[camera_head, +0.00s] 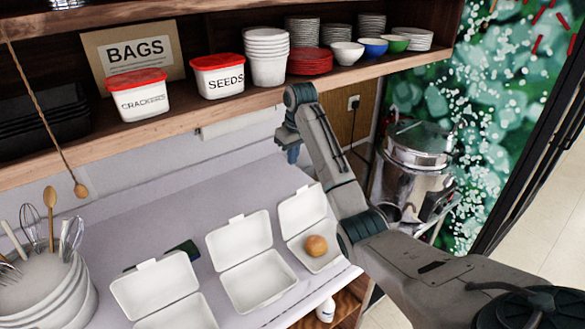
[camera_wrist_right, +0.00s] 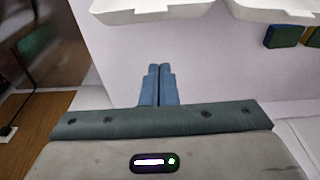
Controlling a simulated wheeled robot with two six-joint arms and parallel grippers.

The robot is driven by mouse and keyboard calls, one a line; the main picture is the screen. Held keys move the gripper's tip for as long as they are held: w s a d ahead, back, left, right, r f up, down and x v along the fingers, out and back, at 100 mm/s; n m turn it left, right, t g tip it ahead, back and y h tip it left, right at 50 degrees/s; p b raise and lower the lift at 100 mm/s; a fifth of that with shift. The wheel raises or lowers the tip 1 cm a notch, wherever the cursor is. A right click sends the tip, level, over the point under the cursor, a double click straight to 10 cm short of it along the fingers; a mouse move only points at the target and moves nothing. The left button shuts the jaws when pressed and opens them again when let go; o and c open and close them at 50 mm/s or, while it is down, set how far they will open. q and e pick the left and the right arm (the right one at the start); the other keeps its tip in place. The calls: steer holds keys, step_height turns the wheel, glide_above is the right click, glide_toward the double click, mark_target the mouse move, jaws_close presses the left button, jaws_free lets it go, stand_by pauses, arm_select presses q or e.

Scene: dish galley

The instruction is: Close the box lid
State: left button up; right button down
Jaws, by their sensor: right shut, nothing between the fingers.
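Three white clamshell boxes stand open in a row on the counter: a left box (camera_head: 153,286), a middle box (camera_head: 238,240) and a right box (camera_head: 302,212). Each lid stands up at the back of its base. A round brown bun (camera_head: 316,245) sits in the right box. My right gripper (camera_head: 292,152) is above and behind the right box's lid, apart from it, under the shelf edge. Its blue fingers (camera_wrist_right: 159,84) are together and empty in the right wrist view. Two white box edges show at the top there, the nearer-to-centre one (camera_wrist_right: 150,10) ahead of the fingers. My left gripper is out of view.
A wooden shelf (camera_head: 215,107) with tubs, cups and bowls overhangs the counter's back. A steel pot (camera_head: 412,170) stands right of my right arm. A utensil bucket (camera_head: 45,290) is at the left. A dark green sponge (camera_head: 185,249) lies behind the boxes.

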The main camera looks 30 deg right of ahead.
arm_select(q)
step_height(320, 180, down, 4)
steer(key=b, duration=0.3)
arm_select(e)
steer(key=f+p, duration=0.1)
steer(key=f, duration=0.1)
steer(key=s+f+p, duration=0.1)
steer(key=f+p, duration=0.1)
steer(key=f, duration=0.1)
steer(key=f+p, duration=0.2)
steer(key=f, duration=0.1)
steer(key=shift+s+d+f, duration=0.15)
steer(key=shift+s+f, duration=0.05)
steer(key=shift+s, duration=0.5)
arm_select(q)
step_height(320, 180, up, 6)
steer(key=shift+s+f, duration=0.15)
arm_select(e)
steer(key=shift+f, duration=0.1)
